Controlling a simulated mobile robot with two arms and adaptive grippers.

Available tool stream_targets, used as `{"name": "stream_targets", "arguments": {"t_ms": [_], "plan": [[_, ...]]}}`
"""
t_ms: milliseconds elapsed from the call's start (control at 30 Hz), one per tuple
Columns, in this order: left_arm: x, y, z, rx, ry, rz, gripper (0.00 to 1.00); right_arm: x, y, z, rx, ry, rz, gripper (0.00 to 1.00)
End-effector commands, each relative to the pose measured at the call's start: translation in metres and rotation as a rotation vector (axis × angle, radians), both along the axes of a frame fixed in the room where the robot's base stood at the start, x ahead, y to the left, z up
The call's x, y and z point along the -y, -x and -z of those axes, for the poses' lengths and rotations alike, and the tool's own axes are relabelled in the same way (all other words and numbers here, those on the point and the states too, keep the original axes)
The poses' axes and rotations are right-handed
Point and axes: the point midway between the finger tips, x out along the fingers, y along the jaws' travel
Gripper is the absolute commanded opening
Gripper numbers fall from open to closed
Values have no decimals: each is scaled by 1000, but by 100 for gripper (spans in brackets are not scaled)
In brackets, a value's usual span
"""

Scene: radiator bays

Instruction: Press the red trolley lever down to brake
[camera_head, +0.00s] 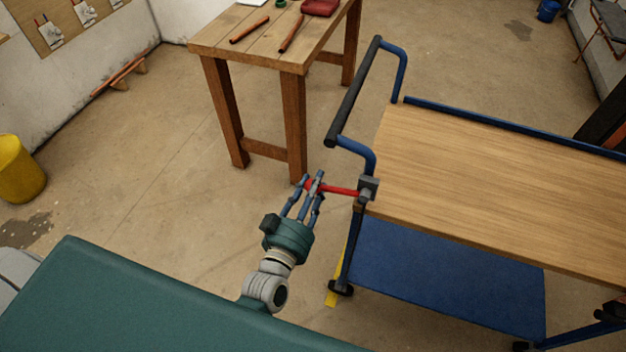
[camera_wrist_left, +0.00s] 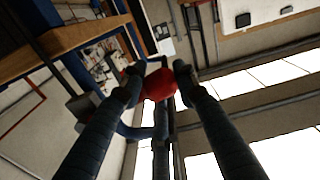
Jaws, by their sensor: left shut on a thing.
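The red lever (camera_head: 340,190) sticks out to the left from a dark bracket (camera_head: 368,188) at the near left corner of the trolley (camera_head: 500,190). It looks about level in the head view. My left gripper (camera_head: 312,184) is shut on the lever's outer end. In the left wrist view the lever's red end (camera_wrist_left: 158,84) sits between my two fingertips (camera_wrist_left: 158,78). The fingers cover part of the lever's end. My right gripper is not in view.
The trolley's dark push handle (camera_head: 355,92) rises just behind the lever. A wooden workbench (camera_head: 240,50) with tools stands beyond my left gripper. A yellow bin (camera_head: 20,170) is at the far left. Floor left of the gripper is clear.

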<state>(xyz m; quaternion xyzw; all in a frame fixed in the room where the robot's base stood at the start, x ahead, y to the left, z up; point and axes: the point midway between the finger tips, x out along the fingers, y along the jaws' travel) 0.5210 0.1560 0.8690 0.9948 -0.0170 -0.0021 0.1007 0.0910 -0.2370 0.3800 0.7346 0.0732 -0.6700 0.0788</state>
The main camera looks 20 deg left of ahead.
Motion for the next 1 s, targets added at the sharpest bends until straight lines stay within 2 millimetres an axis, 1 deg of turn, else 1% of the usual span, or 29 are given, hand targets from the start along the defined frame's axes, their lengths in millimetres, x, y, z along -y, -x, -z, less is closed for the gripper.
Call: {"name": "stream_targets", "arguments": {"t_ms": [33,100,333,600,1000], "plan": [[1,0,6,1,36,0,0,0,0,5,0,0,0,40],[3,0,12,-1,81,1,0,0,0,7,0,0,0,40],[7,0,24,-5,193,-1,0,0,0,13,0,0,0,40],[10,0,28,-7,248,-1,0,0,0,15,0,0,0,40],[11,0,30,-9,254,1,0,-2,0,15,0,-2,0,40]]}}
